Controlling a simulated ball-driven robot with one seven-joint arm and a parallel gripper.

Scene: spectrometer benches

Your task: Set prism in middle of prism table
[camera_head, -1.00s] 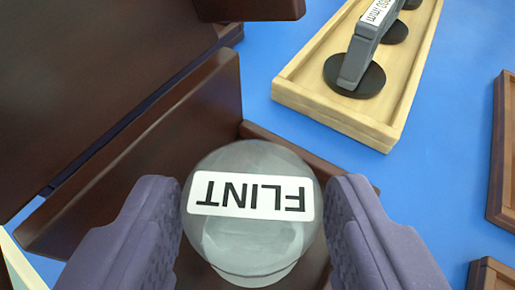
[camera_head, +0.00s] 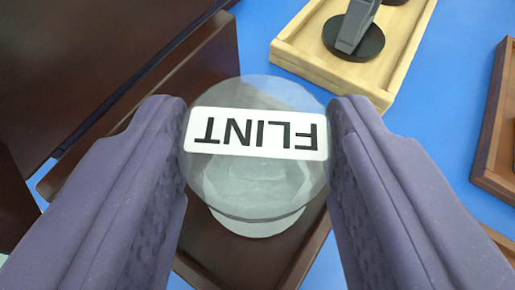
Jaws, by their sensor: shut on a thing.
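The prism (camera_head: 258,180) is a clear glassy piece with a round top and a white label reading FLINT, upside down in the picture. My gripper (camera_head: 258,150) is shut on it, with one purple-grey finger against its left side and one against its right. Its pale round foot shows below the top, over a dark brown wooden tray (camera_head: 205,265). I cannot tell whether the foot touches the tray. No prism table can be made out in this view.
A pale wooden tray (camera_head: 310,68) at the upper right holds a grey piece on a black round base (camera_head: 352,45). Dark wooden panels (camera_head: 90,60) rise at the left. Another dark tray (camera_head: 497,165) lies at the right edge. Blue surface (camera_head: 440,120) is bare between the trays.

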